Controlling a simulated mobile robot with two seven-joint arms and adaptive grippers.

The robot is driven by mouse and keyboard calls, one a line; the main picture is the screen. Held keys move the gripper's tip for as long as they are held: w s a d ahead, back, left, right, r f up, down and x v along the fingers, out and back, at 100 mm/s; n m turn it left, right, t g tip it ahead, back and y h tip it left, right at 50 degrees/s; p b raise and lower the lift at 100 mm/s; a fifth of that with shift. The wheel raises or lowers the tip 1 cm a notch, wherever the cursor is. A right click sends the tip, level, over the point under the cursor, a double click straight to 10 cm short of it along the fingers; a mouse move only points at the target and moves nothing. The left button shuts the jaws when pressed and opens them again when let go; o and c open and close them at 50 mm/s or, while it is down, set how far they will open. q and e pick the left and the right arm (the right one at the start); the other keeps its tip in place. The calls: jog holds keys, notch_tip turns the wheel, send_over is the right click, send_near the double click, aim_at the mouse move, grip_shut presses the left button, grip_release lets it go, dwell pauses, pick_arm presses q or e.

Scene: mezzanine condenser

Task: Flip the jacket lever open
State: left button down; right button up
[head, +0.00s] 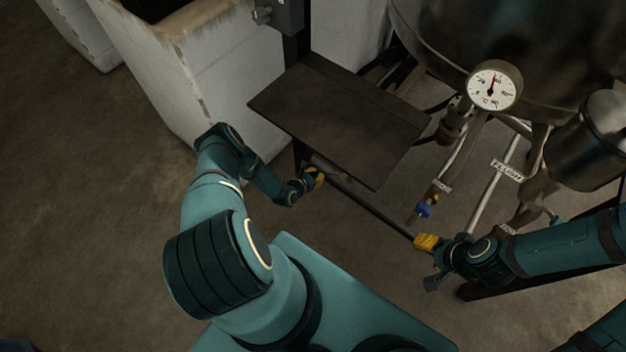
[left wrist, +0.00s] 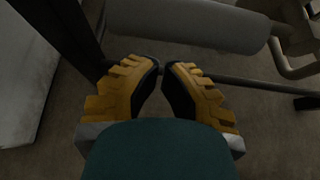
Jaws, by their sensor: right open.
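A small blue lever handle (head: 425,208) sits on a thin pipe under a white tag (head: 441,186) whose word is too small to read. I cannot tell for certain that this is the jacket lever. My right gripper (head: 425,242) is open, with yellow fingers, just below the blue handle and apart from it. My left gripper (head: 317,178) is beside the dark table's underside, near a dark rail. In the left wrist view its yellow fingers (left wrist: 162,68) lean together at the tips by a dark bar (left wrist: 255,84); whether they grip it is unclear.
A dark metal table (head: 345,115) stands between my arms. A large vessel with a round gauge (head: 494,85) is at the upper right. Another pipe bears a tag like "FLUSH" (head: 507,170), and a third tag (head: 507,230) is by my right arm. White block walls (head: 225,75) stand behind; left floor is clear.

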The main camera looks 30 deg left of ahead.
pick_arm(q)
jog(key=shift+w+r, duration=0.15)
jog(key=shift+r, duration=0.75)
jog(key=shift+r, duration=0.15)
pick_arm(e)
jog(key=shift+w+r, duration=0.1)
jog(key=shift+r, duration=0.05)
pick_arm(q)
jog(key=shift+r+m+y+p, duration=0.2)
jog(key=shift+m+y+p, duration=0.1)
jog(key=shift+m+y, duration=0.1)
pick_arm(e)
jog(key=shift+w+r, duration=0.15)
jog(key=shift+w, duration=0.25)
